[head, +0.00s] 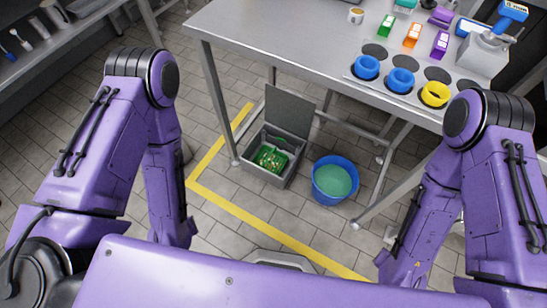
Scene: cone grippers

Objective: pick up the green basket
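A small green thing (269,158), which looks like a green basket with small yellowish items in it, sits inside an open grey box (262,177) on the floor. Its exact shape is too small to tell. A round blue bucket (332,200) stands on the floor to the right of the box, with a plain green surface (332,180) inside it. I cannot tell whether that is a liner, a basket or contents. Both my purple arms hang down at the sides. Neither gripper shows in the head view; their ends are hidden behind my own body.
A steel table (290,45) stands above and behind the box, with blue and yellow rings (435,94), coloured small boxes (412,35) and a scale-like device (483,50). Its legs stand near the box and bucket. Yellow tape (250,218) marks the tiled floor, clear in front.

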